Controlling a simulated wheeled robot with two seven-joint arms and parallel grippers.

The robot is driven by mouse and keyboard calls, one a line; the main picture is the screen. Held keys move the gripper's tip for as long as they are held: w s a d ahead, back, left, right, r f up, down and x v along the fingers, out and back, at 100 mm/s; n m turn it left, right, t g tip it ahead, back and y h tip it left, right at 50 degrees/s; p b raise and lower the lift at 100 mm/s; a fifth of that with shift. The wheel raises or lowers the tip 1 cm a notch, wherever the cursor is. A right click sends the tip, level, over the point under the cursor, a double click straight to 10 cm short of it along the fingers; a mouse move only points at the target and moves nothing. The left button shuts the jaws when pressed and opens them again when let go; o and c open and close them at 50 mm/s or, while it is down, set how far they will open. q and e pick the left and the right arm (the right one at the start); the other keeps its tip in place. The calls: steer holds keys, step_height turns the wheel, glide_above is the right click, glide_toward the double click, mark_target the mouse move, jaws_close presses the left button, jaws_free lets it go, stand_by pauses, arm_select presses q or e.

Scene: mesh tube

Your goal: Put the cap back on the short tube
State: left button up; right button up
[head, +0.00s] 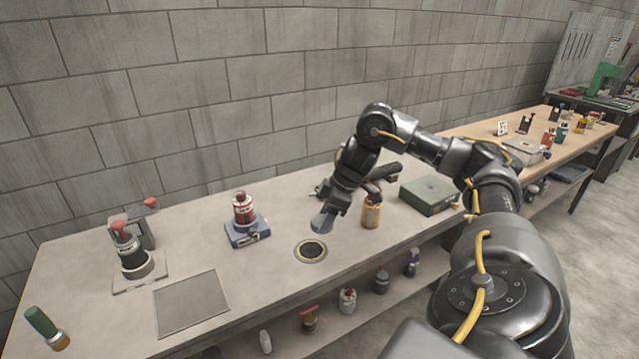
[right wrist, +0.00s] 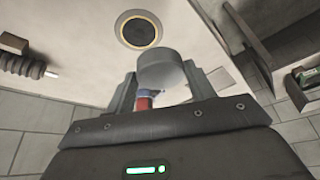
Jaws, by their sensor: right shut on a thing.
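A short tube (head: 312,250) shows as a pale ring around a dark mesh-like opening, at the bench's front middle. It also shows in the right wrist view (right wrist: 138,29), at top centre. My right gripper (head: 328,213) is just above and slightly right of the ring in the head view. It is shut on a grey round cap (head: 322,222). In the right wrist view the cap (right wrist: 165,72) sits between the two fingers, apart from the ring. The cap's far side is hidden. My left gripper is not in view.
An orange can (head: 371,212) and a green box (head: 429,194) stand right of the gripper. A red bottle (head: 243,208) on a blue base stands left of the ring. A grey plate (head: 191,302) lies further left. Several bottles stand on the shelf below. Bench around the ring is clear.

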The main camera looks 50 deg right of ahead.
steer(key=shift+a, duration=0.1)
steer(key=w+a+f+n, duration=0.1)
steer(key=w+a, duration=0.2)
steer(key=a, duration=0.9)
steer(key=w+a+f+n, duration=0.1)
steer(key=w+a, duration=0.2)
steer(key=a, duration=0.8)
steer(key=s+a, duration=0.3)
steer(key=a, duration=0.7)
steer(key=s+a+n+y, duration=0.1)
steer(key=s+a, duration=0.3)
steer(key=a, duration=0.6)
steer(key=shift+a+g, duration=0.15)
steer(key=shift+g, duration=0.25)
